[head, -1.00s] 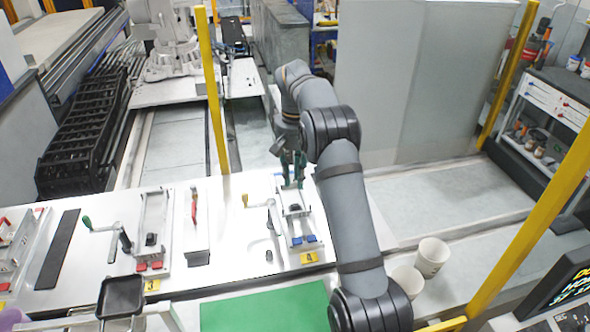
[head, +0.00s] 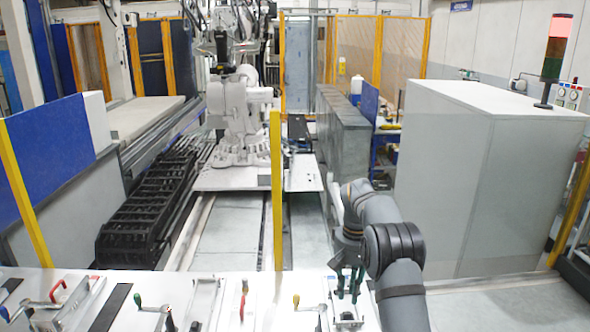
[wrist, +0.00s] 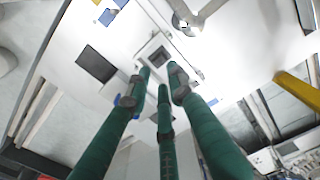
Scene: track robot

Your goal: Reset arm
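My arm (head: 404,290) reaches up from the bottom right of the head view, and its end bends down over the white worktable. My gripper (head: 347,291) has dark green fingers that point down above a clamp fixture (head: 348,318) at the bottom edge. In the wrist view my gripper (wrist: 160,72) shows three green fingers standing apart, with nothing held between them. Below the tips is a white fixture block (wrist: 154,52) with a dark square opening. Whether any fingertip touches it is unclear.
A yellow post (head: 277,190) stands behind the table. A large grey cabinet (head: 480,180) stands behind my arm, and a white robot (head: 240,120) farther back.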

